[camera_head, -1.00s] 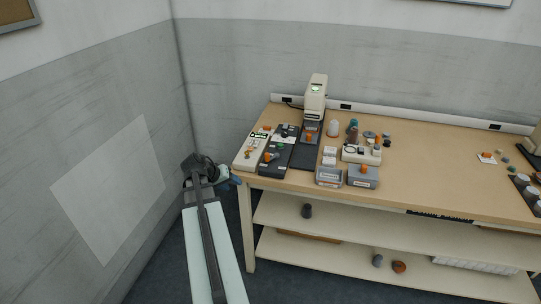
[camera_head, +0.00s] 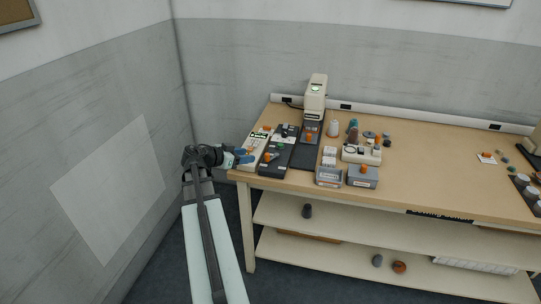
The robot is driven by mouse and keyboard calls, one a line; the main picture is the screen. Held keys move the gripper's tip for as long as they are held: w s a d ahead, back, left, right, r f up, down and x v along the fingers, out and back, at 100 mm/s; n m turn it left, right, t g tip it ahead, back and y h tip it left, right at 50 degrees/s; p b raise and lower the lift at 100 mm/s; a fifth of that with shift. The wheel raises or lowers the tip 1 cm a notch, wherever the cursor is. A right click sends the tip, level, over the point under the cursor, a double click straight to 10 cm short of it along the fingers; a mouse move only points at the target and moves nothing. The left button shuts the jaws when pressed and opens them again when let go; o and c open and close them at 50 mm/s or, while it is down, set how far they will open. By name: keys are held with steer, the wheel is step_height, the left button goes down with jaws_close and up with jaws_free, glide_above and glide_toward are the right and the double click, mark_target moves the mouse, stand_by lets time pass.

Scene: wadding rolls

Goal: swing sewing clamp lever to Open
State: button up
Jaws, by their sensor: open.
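My gripper (camera_head: 243,157) is open, small in the view, at the left end of the table, at the near left edge of a pale control panel (camera_head: 258,146). Whether it touches the panel I cannot tell. The pale panel has an orange part near its far end. A dark panel (camera_head: 279,152) beside it carries an orange lever or knob (camera_head: 270,156). Another orange part (camera_head: 309,137) sits on the base of the upright cream machine (camera_head: 315,98). Labels are too small to read, so I cannot tell which of these is the sewing clamp lever.
Grey boxes (camera_head: 328,177) and an orange-knobbed box (camera_head: 363,177) stand at the table's front edge. Spools and a white tray (camera_head: 361,154) lie behind them. The table (camera_head: 440,165) is mostly clear right of centre. A wall (camera_head: 90,130) stands left of my arm.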

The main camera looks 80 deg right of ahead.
mark_target(266, 155)
steer(key=x, duration=1.3)
steer(key=shift+s+d+f, duration=0.15)
jaws_close()
